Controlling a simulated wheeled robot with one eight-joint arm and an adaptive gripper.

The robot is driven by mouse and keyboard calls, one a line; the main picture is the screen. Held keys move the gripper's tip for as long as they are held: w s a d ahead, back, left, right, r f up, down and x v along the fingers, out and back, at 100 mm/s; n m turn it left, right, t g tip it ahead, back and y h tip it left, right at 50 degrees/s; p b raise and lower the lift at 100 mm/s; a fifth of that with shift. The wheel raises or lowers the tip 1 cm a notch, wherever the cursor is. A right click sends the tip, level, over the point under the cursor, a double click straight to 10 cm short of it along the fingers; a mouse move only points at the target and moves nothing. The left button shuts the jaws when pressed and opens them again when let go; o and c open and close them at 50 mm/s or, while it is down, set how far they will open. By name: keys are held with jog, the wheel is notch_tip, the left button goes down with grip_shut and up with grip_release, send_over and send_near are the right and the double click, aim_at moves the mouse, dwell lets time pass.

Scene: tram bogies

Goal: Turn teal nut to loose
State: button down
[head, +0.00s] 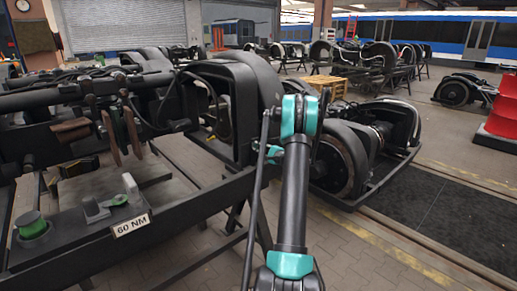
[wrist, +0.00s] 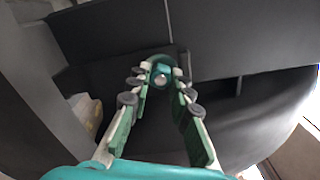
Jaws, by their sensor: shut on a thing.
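The teal nut (wrist: 161,66) shows in the upper middle of the wrist view, with a pale round end at its centre, against a dark grey surface. My gripper (wrist: 161,74) has its two green-padded fingers angled inward, with their tips on either side of the nut, shut on it. The fingers hide part of the nut's sides. In the head view my arm stands in the middle, and I cannot make out the fingertips or the nut there.
Dark bogie frames fill the left and middle of the head view. A bench top at front left carries a "60 NM" label (head: 131,225), a green cap (head: 32,225) and a grey lever piece (head: 131,187). Paved floor (head: 370,240) is clear at the lower right.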

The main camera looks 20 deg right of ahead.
jog(key=n, duration=0.4)
jog(key=shift+n, duration=0.3)
jog(key=n, duration=1)
jog(key=shift+s+r, duration=0.1)
jog(key=n, duration=0.4)
jog(key=shift+a+n, duration=0.1)
jog(key=shift+n, duration=0.6)
jog(key=c, duration=1.4)
grip_release()
jog(key=shift+o, duration=0.2)
